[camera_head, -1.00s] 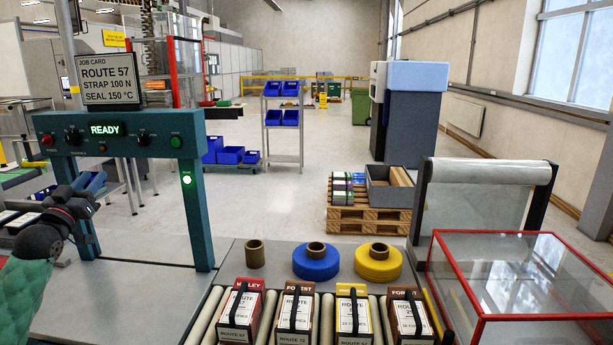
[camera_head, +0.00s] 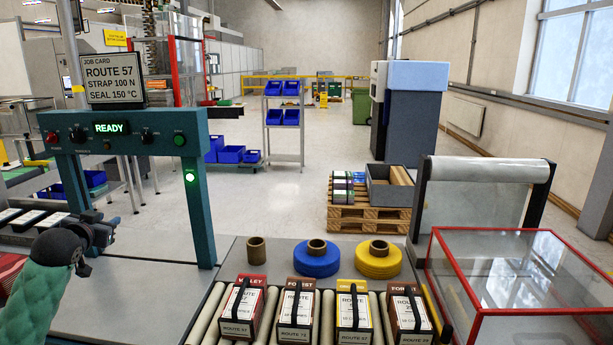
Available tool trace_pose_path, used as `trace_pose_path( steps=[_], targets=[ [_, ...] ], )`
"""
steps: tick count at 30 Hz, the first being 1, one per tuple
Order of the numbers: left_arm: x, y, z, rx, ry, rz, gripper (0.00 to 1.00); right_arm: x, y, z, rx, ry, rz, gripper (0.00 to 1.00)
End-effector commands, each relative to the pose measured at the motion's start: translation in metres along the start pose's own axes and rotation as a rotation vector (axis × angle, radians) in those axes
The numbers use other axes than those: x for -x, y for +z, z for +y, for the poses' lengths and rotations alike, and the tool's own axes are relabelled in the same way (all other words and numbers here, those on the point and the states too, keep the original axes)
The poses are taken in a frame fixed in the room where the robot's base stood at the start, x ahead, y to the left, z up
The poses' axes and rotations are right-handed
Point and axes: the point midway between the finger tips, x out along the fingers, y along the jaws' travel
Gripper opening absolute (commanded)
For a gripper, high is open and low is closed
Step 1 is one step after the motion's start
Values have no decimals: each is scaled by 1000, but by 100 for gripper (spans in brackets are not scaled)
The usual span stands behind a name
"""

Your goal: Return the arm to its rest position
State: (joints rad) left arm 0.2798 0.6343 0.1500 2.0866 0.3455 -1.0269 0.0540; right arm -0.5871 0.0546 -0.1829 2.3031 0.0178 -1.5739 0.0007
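My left arm, in a green sleeve, comes in at the lower left of the head view. Its dark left gripper (camera_head: 104,232) is in front of the teal strapping machine's frame (camera_head: 202,215), over the grey table (camera_head: 150,285). The gripper is small and seen from behind, so whether its fingers are open or shut is unclear. I see nothing held in it. My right gripper is not in view. The machine's panel (camera_head: 112,128) reads READY, and a green light (camera_head: 190,177) is lit on its post. The job card (camera_head: 113,78) reads Route 57, strap 100 N, seal 150 °C.
Several strapped, labelled packs (camera_head: 242,312) stand on the roller conveyor (camera_head: 270,325) at the front. Behind them are a blue roll (camera_head: 316,264), a yellow roll (camera_head: 378,264) and a brown core (camera_head: 256,251). A red-edged clear box (camera_head: 525,314) is at right. Packs (camera_head: 45,220) also lie at far left.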

Motion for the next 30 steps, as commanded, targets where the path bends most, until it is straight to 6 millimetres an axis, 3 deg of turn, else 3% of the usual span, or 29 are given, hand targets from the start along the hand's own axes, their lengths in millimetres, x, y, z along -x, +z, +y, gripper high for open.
trace_pose_path(
  steps=[1,8,14,21,30],
  targets=[
    [3,22,22,-21,4,-73,32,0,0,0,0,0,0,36],
    [30,127,110,-87,37,-361,32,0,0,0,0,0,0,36],
    [74,214,186,-112,96,-562,32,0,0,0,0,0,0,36],
    [147,305,277,-106,193,-752,32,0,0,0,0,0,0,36],
    [247,388,376,-47,334,-910,32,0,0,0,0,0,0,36]
  ],
)
